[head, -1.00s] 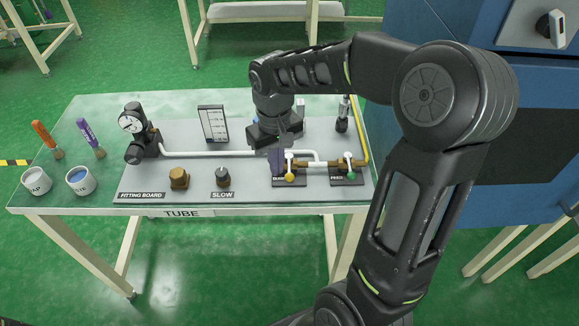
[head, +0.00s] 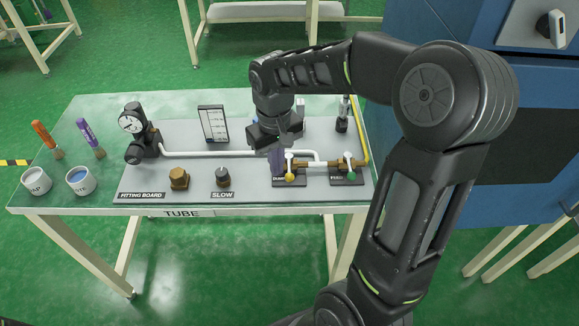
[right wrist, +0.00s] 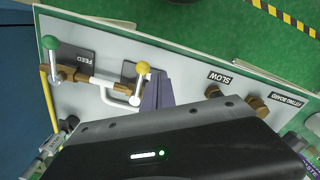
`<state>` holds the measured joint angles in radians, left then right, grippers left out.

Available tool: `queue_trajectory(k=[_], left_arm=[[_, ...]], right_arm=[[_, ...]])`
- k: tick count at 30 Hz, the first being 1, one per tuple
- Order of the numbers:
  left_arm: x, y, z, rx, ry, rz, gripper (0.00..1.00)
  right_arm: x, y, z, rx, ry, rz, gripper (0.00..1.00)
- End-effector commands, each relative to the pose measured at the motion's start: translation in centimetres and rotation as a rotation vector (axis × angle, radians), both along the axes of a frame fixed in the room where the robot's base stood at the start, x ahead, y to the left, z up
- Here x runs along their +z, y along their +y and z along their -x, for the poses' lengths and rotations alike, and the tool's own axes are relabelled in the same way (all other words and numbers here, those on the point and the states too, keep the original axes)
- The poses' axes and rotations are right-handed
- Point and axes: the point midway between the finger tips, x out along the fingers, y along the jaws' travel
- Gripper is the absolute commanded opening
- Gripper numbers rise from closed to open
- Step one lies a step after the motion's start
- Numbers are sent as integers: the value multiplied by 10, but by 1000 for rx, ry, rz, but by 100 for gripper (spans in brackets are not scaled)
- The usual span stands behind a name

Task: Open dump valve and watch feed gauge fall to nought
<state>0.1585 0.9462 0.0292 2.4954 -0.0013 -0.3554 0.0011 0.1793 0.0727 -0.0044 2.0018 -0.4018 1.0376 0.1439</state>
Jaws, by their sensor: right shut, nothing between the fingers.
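The dump valve has a white lever with a yellow knob (head: 290,178), hanging toward the board's front edge; the yellow knob (right wrist: 142,68) also shows in the right wrist view. My right gripper (head: 277,163) is shut and empty, its purple fingers just left of the lever in the head view. In the right wrist view the fingers (right wrist: 157,92) are close beside the lever; I cannot tell whether they touch. The round gauge (head: 131,122) stands at the board's left end, its reading too small to make out. My left gripper is out of view.
The feed valve with a green knob (head: 350,176) is right of the dump valve. A brass fitting (head: 179,178) and the SLOW knob (head: 222,176) are to the left. Two cups, a white one (head: 37,181) and a blue-filled one (head: 81,181), stand at far left.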

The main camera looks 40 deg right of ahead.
Motion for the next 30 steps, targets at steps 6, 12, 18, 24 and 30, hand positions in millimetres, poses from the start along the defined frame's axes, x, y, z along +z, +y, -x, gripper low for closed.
queue_trajectory(k=[6, 12, 18, 24, 30], left_arm=[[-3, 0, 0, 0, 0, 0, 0], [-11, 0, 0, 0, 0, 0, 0], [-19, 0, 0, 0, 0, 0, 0], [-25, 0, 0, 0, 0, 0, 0], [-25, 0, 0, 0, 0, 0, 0]], right_arm=[[-4, 0, 0, 0, 0, 0, 0], [-14, 0, 0, 0, 0, 0, 0], [-25, 0, 0, 0, 1, 0, 0], [-34, 0, 0, 0, 1, 0, 0], [-34, 0, 0, 0, 0, 0, 0]])
